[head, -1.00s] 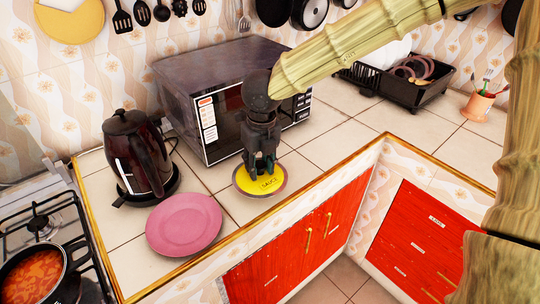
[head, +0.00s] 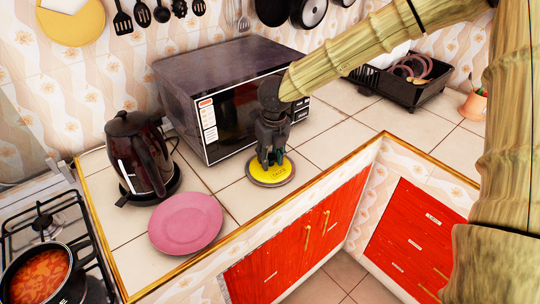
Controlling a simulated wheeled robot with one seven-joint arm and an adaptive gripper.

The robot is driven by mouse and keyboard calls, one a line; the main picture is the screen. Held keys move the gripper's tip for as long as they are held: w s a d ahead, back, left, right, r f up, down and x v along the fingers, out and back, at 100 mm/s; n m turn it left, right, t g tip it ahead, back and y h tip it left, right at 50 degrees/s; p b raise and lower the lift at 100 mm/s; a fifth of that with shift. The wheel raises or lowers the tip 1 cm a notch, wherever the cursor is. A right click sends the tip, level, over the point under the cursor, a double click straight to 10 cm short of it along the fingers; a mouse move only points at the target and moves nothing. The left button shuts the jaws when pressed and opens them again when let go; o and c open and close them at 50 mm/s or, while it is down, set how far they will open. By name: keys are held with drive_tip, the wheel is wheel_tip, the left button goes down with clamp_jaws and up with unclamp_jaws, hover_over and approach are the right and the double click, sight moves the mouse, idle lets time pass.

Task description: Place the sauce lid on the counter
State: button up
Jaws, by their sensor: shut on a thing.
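The sauce lid (head: 268,175) is a round yellow disc with a dark rim and dark lettering. It is at the counter in front of the microwave, right of the pink plate. My gripper (head: 270,162) points down over its middle and is shut on it. The fingers hide the back part of the lid. The counter (head: 233,200) is light tile with a gold-coloured edge. I cannot tell whether the lid touches the tiles or is just above them.
The microwave (head: 225,95) stands close behind my gripper. A pink plate (head: 185,222) and a dark kettle (head: 138,155) are to the left. A pot of red sauce (head: 38,272) is on the stove. A dish rack (head: 405,85) stands at the back right. Tiles right of the lid are clear.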

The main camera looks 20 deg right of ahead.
sight(273, 160)
idle(0.3)
drive_tip(key=o, duration=1.2)
drive_tip(key=r, duration=0.4)
drive_tip(key=s+r, duration=0.1)
drive_tip(key=r, duration=0.7)
drive_tip(key=shift+s+d+b, duration=0.1)
drive_tip(key=shift+s+b, duration=0.1)
drive_tip(key=shift+b, duration=0.1)
